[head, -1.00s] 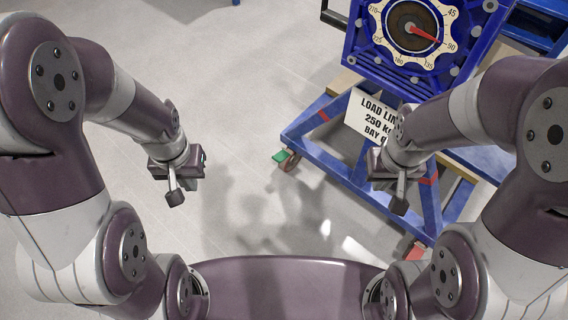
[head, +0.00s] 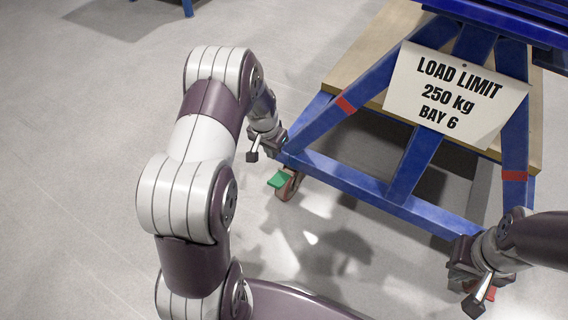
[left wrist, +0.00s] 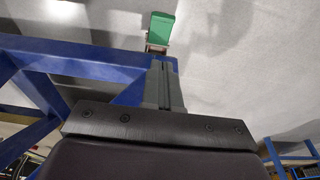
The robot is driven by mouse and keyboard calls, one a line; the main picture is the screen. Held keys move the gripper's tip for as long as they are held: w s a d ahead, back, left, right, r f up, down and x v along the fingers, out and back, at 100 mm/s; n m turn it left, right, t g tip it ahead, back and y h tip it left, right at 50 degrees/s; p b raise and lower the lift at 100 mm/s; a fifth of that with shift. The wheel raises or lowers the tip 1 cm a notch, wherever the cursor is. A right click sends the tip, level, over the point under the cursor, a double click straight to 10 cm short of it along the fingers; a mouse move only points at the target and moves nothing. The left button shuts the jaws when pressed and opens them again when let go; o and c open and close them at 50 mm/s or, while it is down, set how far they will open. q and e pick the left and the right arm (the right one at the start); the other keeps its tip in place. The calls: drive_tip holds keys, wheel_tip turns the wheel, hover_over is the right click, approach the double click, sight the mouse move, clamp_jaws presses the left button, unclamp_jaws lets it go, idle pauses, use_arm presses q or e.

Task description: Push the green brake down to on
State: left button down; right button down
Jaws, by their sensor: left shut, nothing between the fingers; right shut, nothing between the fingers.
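The green brake (head: 277,180) is a small flat pedal on the caster wheel (head: 290,186) at the near left corner of the blue cart (head: 345,178). Its exact tilt is hard to tell. In the left wrist view the green brake (left wrist: 161,27) shows at the top, just beyond my fingertips. My left gripper (head: 272,140) is shut and empty, above and slightly left of the brake beside the cart's corner. A gap of floor shows between them in the head view. My right gripper (head: 466,277) is shut and empty at the lower right, partly covering a red pedal (head: 490,294).
A white load limit sign (head: 455,95) hangs on the cart's front. Blue struts and the lower rail run close beside my left gripper. A wooden board (head: 375,55) lies on the cart. The floor (head: 90,150) to the left is clear.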

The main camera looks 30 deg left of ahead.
use_arm(q)
drive_tip(key=b, duration=0.9)
hover_over(273, 186)
drive_tip(key=w, duration=0.1)
wheel_tip(273, 186, down, 13)
drive_tip(key=shift+w+r, duration=0.1)
drive_tip(key=shift+w, duration=0.05)
drive_tip(key=shift+f+b, duration=0.45)
drive_tip(key=shift+s, duration=0.2)
drive_tip(key=shift+r, duration=0.1)
drive_tip(key=shift+s+p, duration=0.15)
drive_tip(key=shift+p, duration=0.2)
drive_tip(key=shift+s+f+p, duration=0.3)
drive_tip(key=shift+f, duration=0.15)
drive_tip(key=shift+s+f, duration=0.2)
drive_tip(key=shift+f, duration=0.1)
drive_tip(key=shift+s+f+p, duration=0.25)
drive_tip(key=shift+s+f, duration=0.05)
drive_tip(key=shift+f, duration=0.45)
drive_tip(key=shift+s+f+p, duration=0.2)
drive_tip(key=shift+s+f, duration=0.05)
drive_tip(key=shift+f, duration=0.5)
